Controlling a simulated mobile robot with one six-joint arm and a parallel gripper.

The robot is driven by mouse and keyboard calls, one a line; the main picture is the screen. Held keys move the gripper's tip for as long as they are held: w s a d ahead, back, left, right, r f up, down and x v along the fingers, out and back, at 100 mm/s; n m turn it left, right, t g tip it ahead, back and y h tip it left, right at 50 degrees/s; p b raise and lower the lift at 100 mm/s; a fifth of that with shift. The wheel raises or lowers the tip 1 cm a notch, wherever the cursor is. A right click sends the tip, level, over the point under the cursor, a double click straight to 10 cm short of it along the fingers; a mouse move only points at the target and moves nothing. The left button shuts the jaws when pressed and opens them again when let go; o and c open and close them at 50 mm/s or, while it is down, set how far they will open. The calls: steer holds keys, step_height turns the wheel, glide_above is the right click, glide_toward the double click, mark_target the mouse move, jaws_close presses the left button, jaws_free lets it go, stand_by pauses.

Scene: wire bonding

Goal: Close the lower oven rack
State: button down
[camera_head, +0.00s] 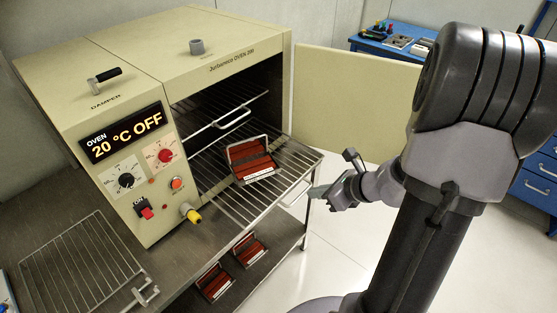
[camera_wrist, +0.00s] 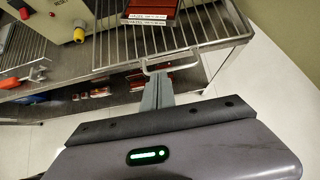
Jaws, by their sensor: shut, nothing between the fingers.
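The lower oven rack (camera_head: 222,196), a wire grid, is pulled out of the beige oven (camera_head: 240,40) and slopes toward the right in the body view. A red magazine (camera_head: 253,166) in a metal frame lies on it. In the wrist view the rack (camera_wrist: 222,24) spans the top, with its bent wire handle (camera_wrist: 172,66) at the front edge. My gripper (camera_head: 316,191) is at the handle, just outside the rack's front edge. In the wrist view my gripper's fingers (camera_wrist: 158,84) are together, tips at the handle, holding nothing. Whether they touch it I cannot tell.
The beige oven door (camera_head: 350,100) stands open at the right. An upper rack (camera_head: 232,119) sits inside. The lower shelf holds red magazines (camera_head: 249,250). A loose wire rack (camera_head: 75,262) lies on the bench at left. A blue workbench (camera_head: 385,45) is behind. The floor right of the oven is clear.

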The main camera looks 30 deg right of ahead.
steer(key=b+x, duration=0.4)
steer(key=x, duration=0.6)
steer(key=shift+w, duration=0.2)
steer(key=shift+w+a, duration=0.1)
steer(key=shift+a, duration=0.05)
